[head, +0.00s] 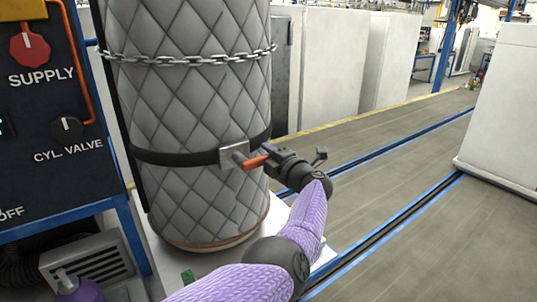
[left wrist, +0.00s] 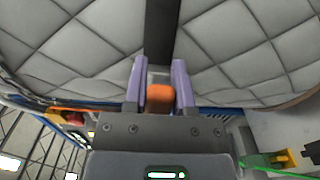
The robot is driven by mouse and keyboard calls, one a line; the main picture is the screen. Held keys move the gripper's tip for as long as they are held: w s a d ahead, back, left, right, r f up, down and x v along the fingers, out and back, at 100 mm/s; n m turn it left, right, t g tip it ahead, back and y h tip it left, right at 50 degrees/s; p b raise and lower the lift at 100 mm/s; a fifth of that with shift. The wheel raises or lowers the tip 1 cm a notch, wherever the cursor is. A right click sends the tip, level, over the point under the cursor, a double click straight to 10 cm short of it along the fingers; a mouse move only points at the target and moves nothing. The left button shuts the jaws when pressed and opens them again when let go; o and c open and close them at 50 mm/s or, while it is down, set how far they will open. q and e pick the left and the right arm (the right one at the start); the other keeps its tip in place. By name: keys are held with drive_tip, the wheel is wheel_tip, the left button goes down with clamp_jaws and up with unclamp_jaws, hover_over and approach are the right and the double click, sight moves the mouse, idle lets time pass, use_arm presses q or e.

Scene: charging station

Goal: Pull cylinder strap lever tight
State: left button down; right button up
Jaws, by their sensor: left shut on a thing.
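The cylinder (head: 190,90) stands upright in a grey quilted cover. A black strap (head: 180,158) runs around its lower half and passes through a metal buckle plate (head: 233,153). The orange strap lever (head: 254,162) sticks out from the buckle to the right. My left gripper (head: 268,156) is shut on the lever, at the right side of the buckle. In the left wrist view the orange lever (left wrist: 159,98) lies between the two purple fingers, with the strap (left wrist: 160,40) ahead of it. The lever's far end is hidden by the gripper. My right gripper is not in view.
A chain (head: 190,58) circles the cylinder higher up. A dark control panel (head: 50,110) with a red supply knob (head: 30,48) and a cylinder valve knob (head: 67,129) stands close on the left. The floor (head: 400,200) to the right is open, with white cabinets beyond.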

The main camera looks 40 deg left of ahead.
use_arm(q)
drive_tip(key=shift+f, duration=0.1)
drive_tip(key=shift+c, duration=2.2)
unclamp_jaws()
drive_tip(key=p+v, duration=0.2)
drive_tip(key=v, duration=0.8)
